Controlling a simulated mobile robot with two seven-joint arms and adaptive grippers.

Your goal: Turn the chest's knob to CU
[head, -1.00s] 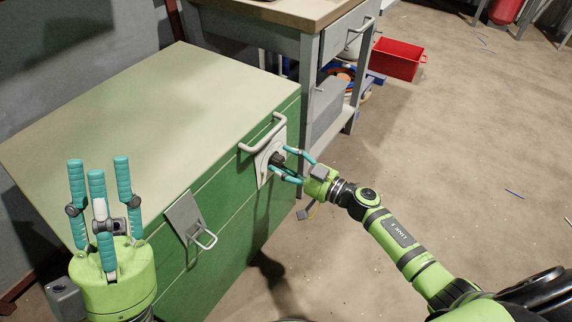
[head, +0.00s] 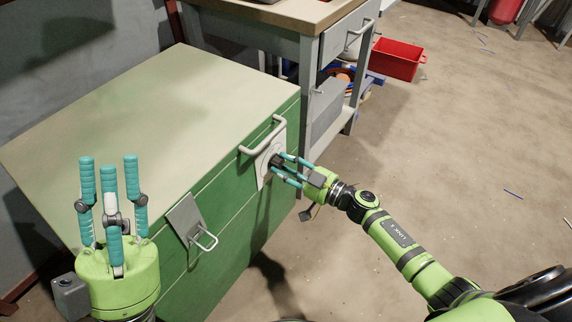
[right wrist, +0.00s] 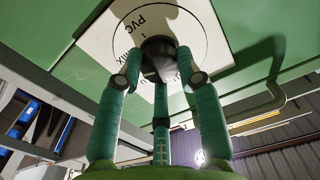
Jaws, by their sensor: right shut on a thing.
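The green chest (head: 232,220) with a pale lid stands at the centre left of the head view. A white dial plate (head: 264,172) is on its front near the right end. The dark knob (head: 276,160) sits in the plate's middle; it also shows in the right wrist view (right wrist: 158,58). There the plate (right wrist: 100,50) reads PVC and MIX; a CU mark is not visible. My right gripper (head: 279,168) has its teal fingers closed around the knob. My left gripper (head: 110,170) points up with its fingers spread, empty, in front of the chest's left part.
A grey handle (head: 264,134) is above the dial and a metal hasp (head: 187,220) hangs left of it. A workbench (head: 310,45) stands behind the chest. A red bin (head: 398,60) is on the floor, which is clear at the right.

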